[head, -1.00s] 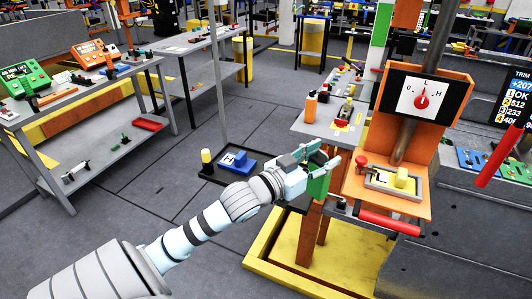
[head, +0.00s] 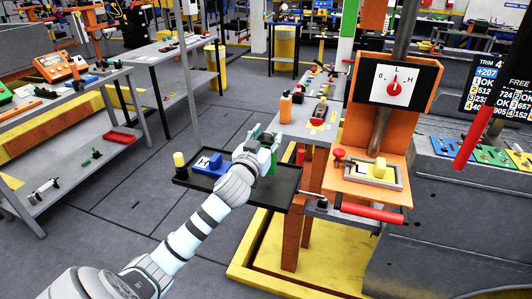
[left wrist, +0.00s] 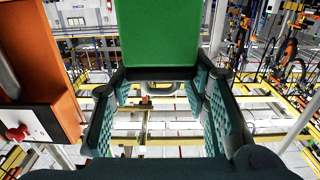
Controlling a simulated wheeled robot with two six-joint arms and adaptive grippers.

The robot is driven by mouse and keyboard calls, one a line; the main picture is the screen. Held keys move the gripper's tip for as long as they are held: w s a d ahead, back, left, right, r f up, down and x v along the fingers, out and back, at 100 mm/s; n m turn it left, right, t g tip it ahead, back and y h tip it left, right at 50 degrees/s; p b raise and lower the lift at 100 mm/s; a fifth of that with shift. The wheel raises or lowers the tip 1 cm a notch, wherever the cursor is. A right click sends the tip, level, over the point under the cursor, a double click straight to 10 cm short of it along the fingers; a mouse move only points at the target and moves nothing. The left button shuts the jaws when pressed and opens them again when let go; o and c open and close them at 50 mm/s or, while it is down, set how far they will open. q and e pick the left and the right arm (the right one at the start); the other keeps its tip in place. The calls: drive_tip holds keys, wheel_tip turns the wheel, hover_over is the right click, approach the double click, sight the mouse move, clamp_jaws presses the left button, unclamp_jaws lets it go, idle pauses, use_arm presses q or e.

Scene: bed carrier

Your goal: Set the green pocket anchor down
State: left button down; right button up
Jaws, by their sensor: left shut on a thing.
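My left gripper (head: 262,143) is shut on the green pocket anchor (head: 274,160), mostly hidden behind the gripper in the head view. In the left wrist view the anchor is a green block (left wrist: 158,35) between the two teal-padded fingers. The gripper is over the right part of a black tray (head: 277,196). I cannot tell whether the anchor touches the tray. The tray also holds a blue block (head: 213,168) with a white label and a yellow-topped post (head: 180,161). My right gripper is not in view.
A grey table (head: 300,118) with an orange bottle (head: 285,109) is behind.

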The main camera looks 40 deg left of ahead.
use_arm(q)
wheel_tip(320, 180, down, 4)
drive_tip(key=shift+r+b, duration=0.1)
drive_tip(key=shift+b, duration=0.25)
drive_tip(key=c, duration=0.9)
unclamp_jaws()
drive_tip(key=shift+s, duration=0.1)
drive_tip(key=v, duration=1.2)
